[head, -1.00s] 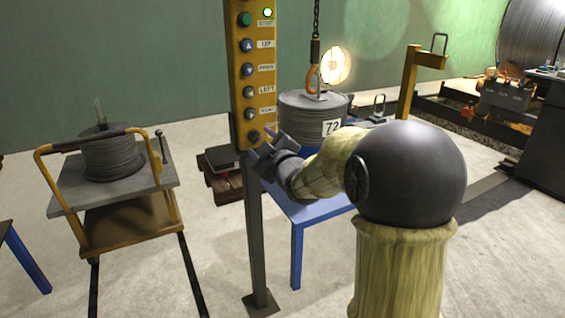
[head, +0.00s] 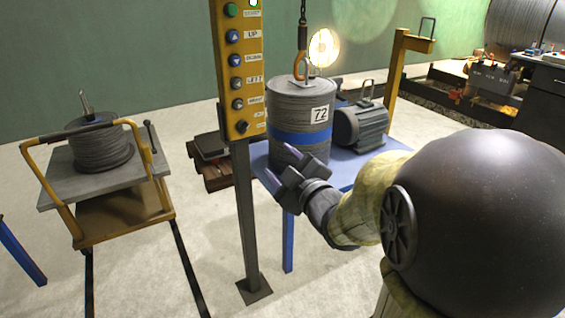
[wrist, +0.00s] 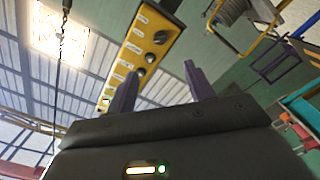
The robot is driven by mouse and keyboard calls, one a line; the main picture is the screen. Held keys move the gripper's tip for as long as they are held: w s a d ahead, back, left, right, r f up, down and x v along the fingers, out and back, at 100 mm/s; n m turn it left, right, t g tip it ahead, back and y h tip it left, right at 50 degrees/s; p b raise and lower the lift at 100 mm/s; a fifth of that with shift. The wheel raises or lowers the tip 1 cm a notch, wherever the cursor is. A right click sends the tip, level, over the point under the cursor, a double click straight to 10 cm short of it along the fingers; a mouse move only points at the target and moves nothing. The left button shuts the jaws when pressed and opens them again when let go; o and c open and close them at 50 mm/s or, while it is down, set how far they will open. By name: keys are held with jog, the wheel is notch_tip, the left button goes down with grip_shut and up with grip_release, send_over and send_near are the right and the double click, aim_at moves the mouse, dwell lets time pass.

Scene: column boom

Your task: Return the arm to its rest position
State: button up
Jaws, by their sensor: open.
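My gripper (head: 284,170) is open and empty in the head view, in front of the drum marked 72 (head: 303,98) and right of the control post. In the wrist view, my gripper (wrist: 160,82) shows its two purple fingers apart with nothing between them. The yellow button panel (head: 238,75) stands on a dark post (head: 246,215), left of my gripper and apart from it. The panel also shows at an angle in the wrist view (wrist: 148,45). My arm (head: 370,205) reaches in from the lower right.
The drum stands on a blue table (head: 347,171) beside a grey motor (head: 362,127), with an orange hook (head: 300,66) at its top. A yellow-framed cart (head: 122,206) with a cable reel (head: 100,147) is at left. Open floor (head: 120,285) lies in front.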

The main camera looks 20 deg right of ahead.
dwell(0.4)
jog(key=s+f+m+g+h, duration=0.35)
jog(key=f+m+g, duration=0.4)
jog(key=f, duration=0.65)
jog(key=s+a+f+m+g+p, duration=0.1)
jog(key=s+a+f+m+g, duration=0.15)
jog(key=s+g, duration=0.2)
jog(key=s+a+f+m+g, duration=0.1)
jog(key=s+f+g, duration=0.25)
jog(key=s, duration=0.25)
jog(key=w+p+v, duration=0.3)
jog(key=p+v, duration=1.5)
jog(key=w+d+r+p+v, duration=0.1)
jog(key=w+p+v, duration=0.3)
jog(key=p+v, duration=1.4)
jog(key=shift+a+r+p, duration=0.2)
jog(key=shift+r+p, duration=0.1)
jog(key=shift+p, duration=0.25)
jog(key=shift+w, duration=0.15)
